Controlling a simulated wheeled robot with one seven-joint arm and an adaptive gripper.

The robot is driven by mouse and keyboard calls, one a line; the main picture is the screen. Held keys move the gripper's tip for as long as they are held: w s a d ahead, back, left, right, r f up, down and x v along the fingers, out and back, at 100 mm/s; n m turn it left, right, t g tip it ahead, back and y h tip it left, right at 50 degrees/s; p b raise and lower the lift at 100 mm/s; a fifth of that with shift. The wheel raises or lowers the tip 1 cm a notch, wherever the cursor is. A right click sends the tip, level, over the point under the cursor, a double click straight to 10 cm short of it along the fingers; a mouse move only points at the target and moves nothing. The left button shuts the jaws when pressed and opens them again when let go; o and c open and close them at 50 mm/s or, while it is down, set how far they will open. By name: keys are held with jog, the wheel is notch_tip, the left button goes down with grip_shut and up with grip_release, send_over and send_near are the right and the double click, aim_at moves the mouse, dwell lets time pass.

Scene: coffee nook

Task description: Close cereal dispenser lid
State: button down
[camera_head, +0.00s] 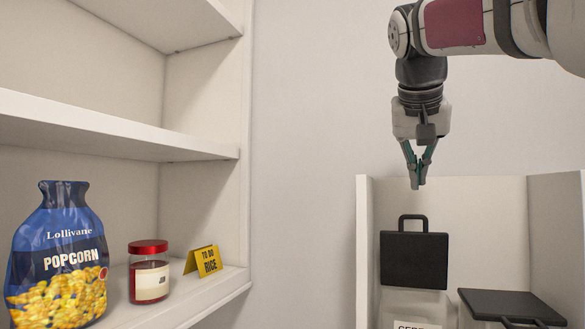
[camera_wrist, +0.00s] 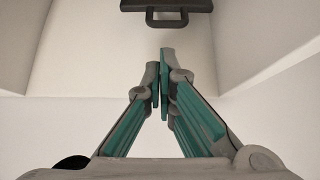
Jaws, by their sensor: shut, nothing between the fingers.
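The cereal dispenser (camera_head: 412,307) stands at the lower right in the head view, partly cut off by the frame's bottom. Its black lid (camera_head: 414,262) stands raised, with a loop handle at the top. In the wrist view the lid (camera_wrist: 166,5) shows only as a dark edge with its handle at the top. My gripper (camera_head: 417,186) points down above the lid, its fingertips a little above the handle and apart from it in the head view. The fingers (camera_wrist: 160,62) are shut and empty.
A second dispenser with a black lid (camera_head: 514,306) lying flat is to the right. White panels (camera_head: 363,250) enclose both at the back and sides. On the left shelf are a popcorn bag (camera_head: 60,250), a red-capped jar (camera_head: 149,275) and a yellow sign (camera_head: 202,262).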

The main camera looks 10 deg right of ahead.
send_over(417, 233)
jog(key=w, duration=0.1)
jog(key=f, duration=0.3)
jog(key=d+f, duration=0.1)
jog(key=f, duration=0.1)
jog(key=shift+p, duration=0.3)
jog(key=shift+a, duration=0.1)
